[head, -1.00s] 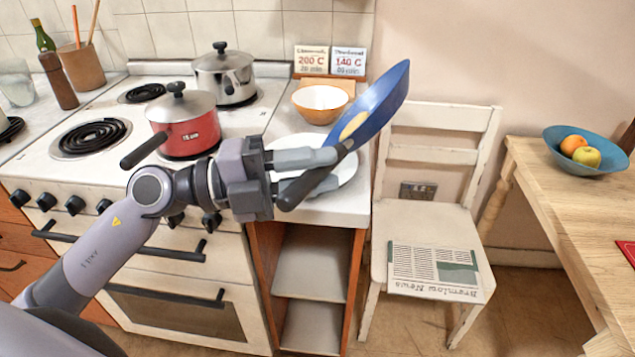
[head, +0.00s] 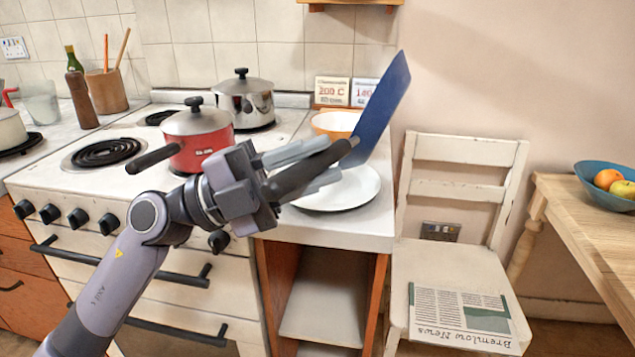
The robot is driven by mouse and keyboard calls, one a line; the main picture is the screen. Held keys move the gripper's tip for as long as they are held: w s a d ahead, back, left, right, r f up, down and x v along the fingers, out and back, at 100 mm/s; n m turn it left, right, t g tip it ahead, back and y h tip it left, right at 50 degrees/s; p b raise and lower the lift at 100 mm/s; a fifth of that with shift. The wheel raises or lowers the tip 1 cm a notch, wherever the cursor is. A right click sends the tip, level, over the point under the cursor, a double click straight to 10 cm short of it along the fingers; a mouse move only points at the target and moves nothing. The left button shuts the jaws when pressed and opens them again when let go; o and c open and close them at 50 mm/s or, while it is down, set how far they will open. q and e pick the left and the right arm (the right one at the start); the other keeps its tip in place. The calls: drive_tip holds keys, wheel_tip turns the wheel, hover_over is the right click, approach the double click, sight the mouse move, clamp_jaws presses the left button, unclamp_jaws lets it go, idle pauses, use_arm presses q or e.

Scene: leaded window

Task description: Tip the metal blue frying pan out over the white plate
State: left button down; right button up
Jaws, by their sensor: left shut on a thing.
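The blue frying pan (head: 382,108) is steeply tilted, with its underside toward me and its inside hidden. My left gripper (head: 318,165) is shut on the pan's dark handle (head: 305,175) and holds the pan in the air. The white plate (head: 345,190) lies on the counter right of the stove, below the pan. Its far part is partly covered by the pan and gripper. I cannot see whether anything lies under the pan's edge on the plate. My right gripper is not in view.
An orange bowl (head: 336,124) stands behind the plate, near two small cards (head: 332,91). A red pot (head: 198,140) and a steel pot (head: 245,100) stand on the stove. A white chair (head: 455,260) with a newspaper (head: 462,317) is right of the counter.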

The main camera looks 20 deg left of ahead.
use_arm(q)
drive_tip(key=shift+a+n+t+h+b, duration=0.35)
drive_tip(key=shift+a+b, duration=0.2)
drive_tip(key=shift+b, duration=0.75)
drive_tip(key=shift+s+a+f+n+t+h+b, duration=0.1)
drive_tip(key=shift+a+f+n+t+h+b, duration=0.3)
drive_tip(key=shift+b, duration=0.85)
drive_tip(key=shift+a+r+n+t+h+b, duration=0.15)
drive_tip(key=shift+a+n+t+h+b, duration=0.2)
drive_tip(key=shift+a+n+t+b, duration=0.55)
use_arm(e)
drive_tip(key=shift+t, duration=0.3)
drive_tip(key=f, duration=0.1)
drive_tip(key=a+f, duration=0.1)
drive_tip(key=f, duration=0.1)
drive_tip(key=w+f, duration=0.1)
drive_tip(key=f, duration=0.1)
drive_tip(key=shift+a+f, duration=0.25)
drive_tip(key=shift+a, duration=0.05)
use_arm(q)
drive_tip(key=shift+d+m, duration=0.2)
drive_tip(key=shift+m, duration=0.15)
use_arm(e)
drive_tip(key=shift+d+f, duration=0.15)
use_arm(q)
drive_tip(key=shift+r, duration=0.1)
